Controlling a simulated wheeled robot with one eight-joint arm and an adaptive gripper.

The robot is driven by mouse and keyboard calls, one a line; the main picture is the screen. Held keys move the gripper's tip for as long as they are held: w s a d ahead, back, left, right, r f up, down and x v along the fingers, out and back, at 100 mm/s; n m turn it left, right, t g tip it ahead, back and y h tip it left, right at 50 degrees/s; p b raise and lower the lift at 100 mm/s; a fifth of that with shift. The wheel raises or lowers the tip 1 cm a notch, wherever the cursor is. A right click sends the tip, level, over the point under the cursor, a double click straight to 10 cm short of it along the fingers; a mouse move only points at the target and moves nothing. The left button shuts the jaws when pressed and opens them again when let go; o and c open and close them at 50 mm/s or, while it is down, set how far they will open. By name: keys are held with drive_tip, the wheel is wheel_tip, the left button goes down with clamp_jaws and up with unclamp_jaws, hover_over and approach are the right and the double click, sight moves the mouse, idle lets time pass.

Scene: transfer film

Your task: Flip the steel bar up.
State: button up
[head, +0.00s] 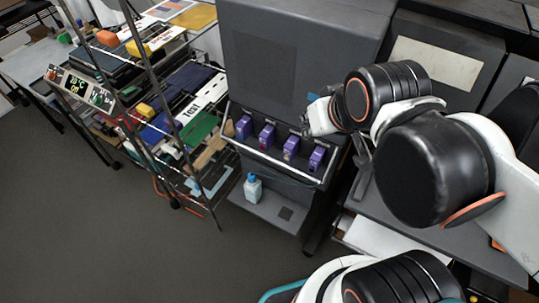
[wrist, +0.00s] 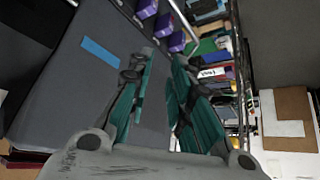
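The steel bar (head: 275,163) is a thin light rail along the front of a row of purple boxes (head: 266,136) on the large grey machine (head: 290,45). It runs low, in front of the boxes. In the wrist view, the bar (wrist: 184,20) shows as a bright line at the top, beside the purple boxes (wrist: 163,25). My gripper (wrist: 162,56) has two teal fingers with an empty gap between them. The fingertips are apart from the bar and near the grey panel. In the head view, my wrist is right of the boxes; the fingers are not clearly seen.
A wire rack (head: 190,115) with books and coloured boxes stands left of the machine. A blue-capped bottle (head: 252,187) sits on the lower shelf below the bar. A blue strip (wrist: 100,56) is on the grey panel. The floor (head: 90,220) at front left is clear.

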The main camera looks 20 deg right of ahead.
drive_tip(key=shift+w+f, duration=0.1)
drive_tip(key=shift+w, duration=0.15)
clamp_jaws()
drive_tip(key=w+f+m+g+b, duration=0.3)
drive_tip(key=w+f+m+b, duration=0.25)
drive_tip(key=w+f, duration=0.65)
drive_tip(key=w+a+f+m+g+b, duration=0.1)
drive_tip(key=w+f+b, duration=0.1)
drive_tip(key=w+f, duration=0.3)
drive_tip(key=w+a+f+m+g+h+b, duration=0.1)
drive_tip(key=w+f+m+b, duration=0.1)
drive_tip(key=w+f, duration=0.4)
wheel_tip(320, 180, down, 5)
drive_tip(key=shift+f+g+b, duration=0.1)
drive_tip(key=shift+g+b, duration=0.2)
drive_tip(key=shift+g, duration=0.1)
drive_tip(key=shift+a+m, duration=0.1)
drive_tip(key=shift+m, duration=0.15)
wheel_tip(320, 180, down, 10)
drive_tip(key=d+b, duration=0.1)
drive_tip(key=b, duration=0.2)
drive_tip(key=shift+w, duration=0.45)
drive_tip(key=shift+s+r, duration=0.1)
drive_tip(key=shift+r, duration=0.1)
drive_tip(key=shift+s+a+r+g, duration=0.1)
drive_tip(key=shift+a+g, duration=0.05)
drive_tip(key=shift+g, duration=0.15)
